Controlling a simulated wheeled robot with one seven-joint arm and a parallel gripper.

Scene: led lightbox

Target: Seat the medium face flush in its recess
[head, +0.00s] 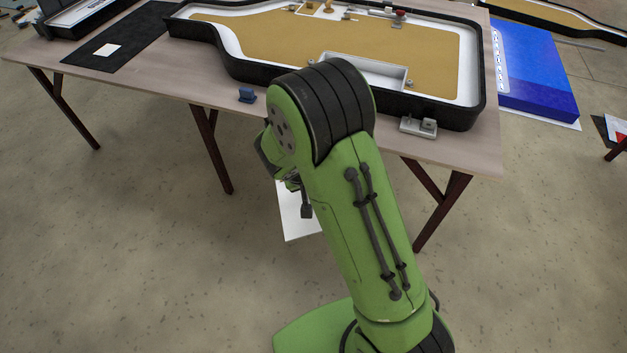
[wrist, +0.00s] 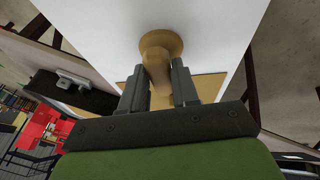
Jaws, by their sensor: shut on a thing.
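In the wrist view, my gripper (wrist: 160,88) is shut on a tan knob (wrist: 160,45). The knob stands out from a white panel (wrist: 212,35), which I take to be the medium face. In the head view, my arm hides most of the gripper, and only part of the white panel (head: 295,220) shows. It is in front of the table's near edge, off the table. The black-walled lightbox (head: 455,115) lies on the table, with a tan floor and a white inner border. I cannot tell which part of it is the medium recess.
A black mat (head: 130,45) lies left. A blue box (head: 535,70) stands at right. The floor in front is clear.

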